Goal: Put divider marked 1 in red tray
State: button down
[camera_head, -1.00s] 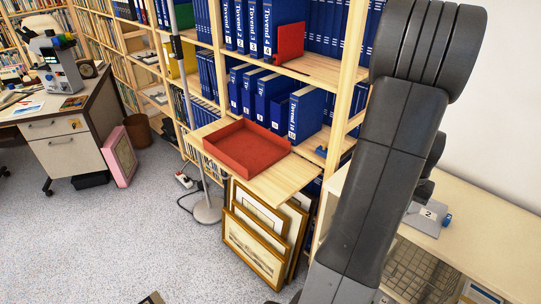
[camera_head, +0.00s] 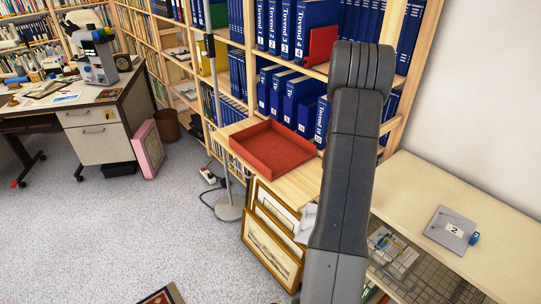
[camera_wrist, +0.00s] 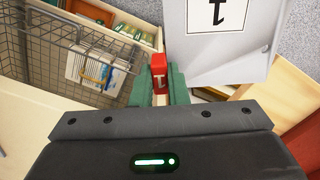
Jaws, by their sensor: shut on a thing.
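In the wrist view my gripper (camera_wrist: 160,88) is shut on the red tab (camera_wrist: 158,74) of the divider marked 1 (camera_wrist: 204,58), a pale grey plate with a large black 1 on a white label. The plate extends up and right of the fingers. In the head view my arm hides the gripper, and a pale plate edge (camera_head: 305,223), likely this divider, shows left of the arm before the framed prints. The red tray (camera_head: 272,152) sits on a wooden pull-out board, left of and beyond the plate. I see it empty.
A divider marked 2 (camera_head: 450,231) with a blue tab lies on the pale counter (camera_head: 495,225) at right. Framed prints (camera_head: 270,247) lean below the tray's board. A wire basket (camera_wrist: 70,60) is left in the wrist view. A lamp stand (camera_head: 215,100) rises left of the tray.

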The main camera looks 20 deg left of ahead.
aim_at(272, 152)
jog(key=i+j+u, duration=0.1)
jog(key=u, duration=0.4)
jog(key=i+j+u, duration=0.1)
jog(key=u, duration=0.35)
jog(key=i+j+u, duration=0.1)
jog(key=u, duration=0.4)
jog(key=i+j+u, duration=0.15)
jog(key=i+u, duration=0.25)
jog(key=i, duration=0.2)
jog(key=i+u, duration=0.35)
jog(key=i, duration=0.2)
jog(key=i+z, duration=0.1)
jog(key=i, duration=0.4)
jog(key=i+j+z, duration=0.15)
jog(key=z, duration=1.15)
